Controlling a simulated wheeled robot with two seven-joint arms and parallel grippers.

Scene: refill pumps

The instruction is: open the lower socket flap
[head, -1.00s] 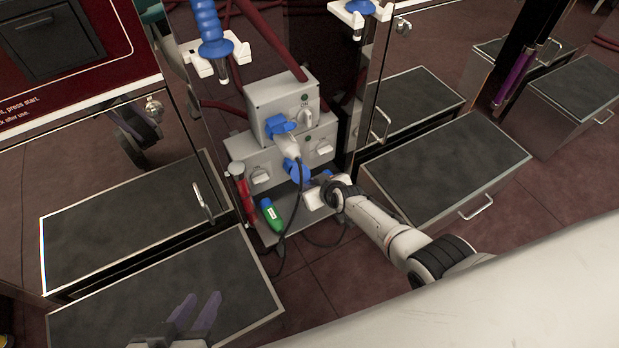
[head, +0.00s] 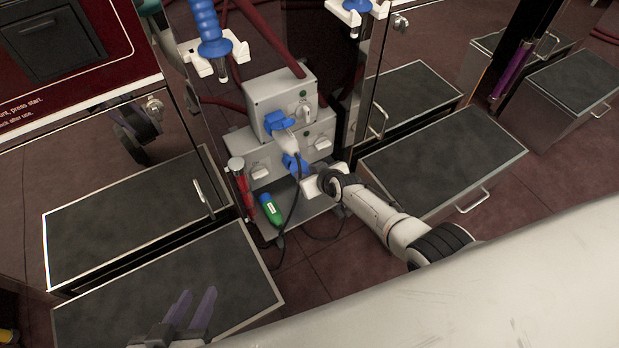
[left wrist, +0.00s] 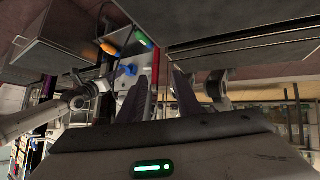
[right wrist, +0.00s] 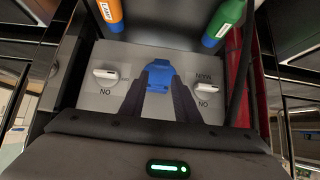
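A blue flap (head: 295,166) shows on the lower box's front. In the right wrist view, the blue flap (right wrist: 158,77) looks closed, between two white switches, with the picture upside down. My right gripper (right wrist: 161,82) faces it with its fingers apart, one along each side of the flap. Contact cannot be told. Its tips are partly hidden in the head view. My left gripper (head: 192,304) is open and empty above the front left drawer.
Drawers (head: 440,160) flank the narrow gap holding the boxes.

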